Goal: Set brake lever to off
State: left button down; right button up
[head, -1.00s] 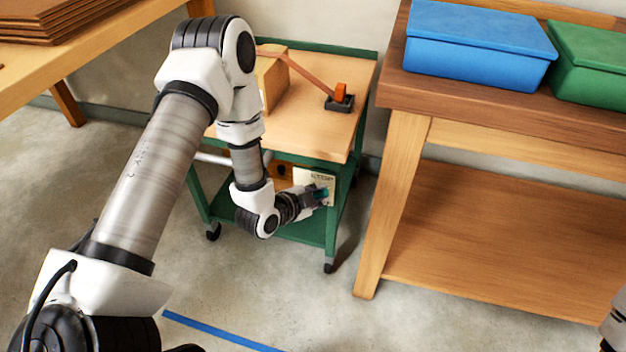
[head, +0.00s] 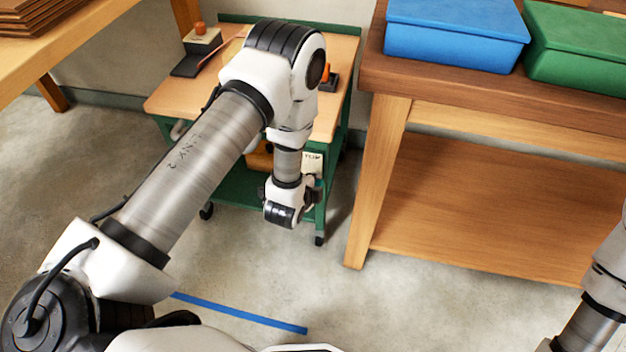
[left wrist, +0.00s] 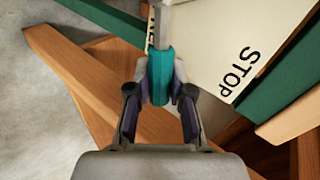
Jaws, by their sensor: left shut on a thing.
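The brake lever shows in the left wrist view as a grey shaft with a teal grip (left wrist: 161,72). My left gripper (left wrist: 160,92) is shut on that teal grip, one finger on each side. Behind the lever is a cream plate (left wrist: 215,35) with the word STOP to the right and another word partly hidden by the shaft. In the head view the plate (head: 313,161) is on the end of a green-framed cart (head: 163,103). There my arm hides the lever and most of the gripper. My right gripper is outside the views.
A wooden bench (head: 480,95) stands to the right with a blue box (head: 455,38) and a green box (head: 575,50). Floor in front is clear, with a blue strip (head: 240,314).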

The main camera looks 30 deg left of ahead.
pick_arm(q)
jog(key=shift+f, duration=0.1)
jog(key=c, duration=1.3)
grip_release()
jog(key=v, duration=1.2)
